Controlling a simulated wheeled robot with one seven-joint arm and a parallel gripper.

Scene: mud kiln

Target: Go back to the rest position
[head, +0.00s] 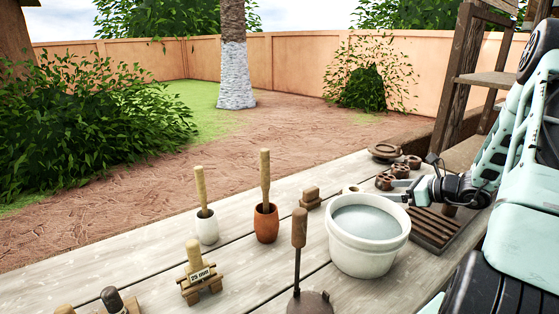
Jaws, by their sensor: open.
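My gripper (391,190) is at the right of the picture, at the end of my pale green arm, which comes in from the right edge. Its two fingers point left and stand apart, with nothing seen between them. It shows just beyond and above the right rim of a white bucket (368,255) with grey-blue liquid in it. Whether it touches the bucket or the things behind it, I cannot tell.
Brown ring-shaped pieces (384,182) lie behind my gripper, and a slatted wooden rack (436,229) lies below it. A white cup (207,230), a terracotta cup (266,226) and a "25 mm" stand (201,283) are left on the plank table (130,262). A wooden ladder-like frame (455,85) rises behind.

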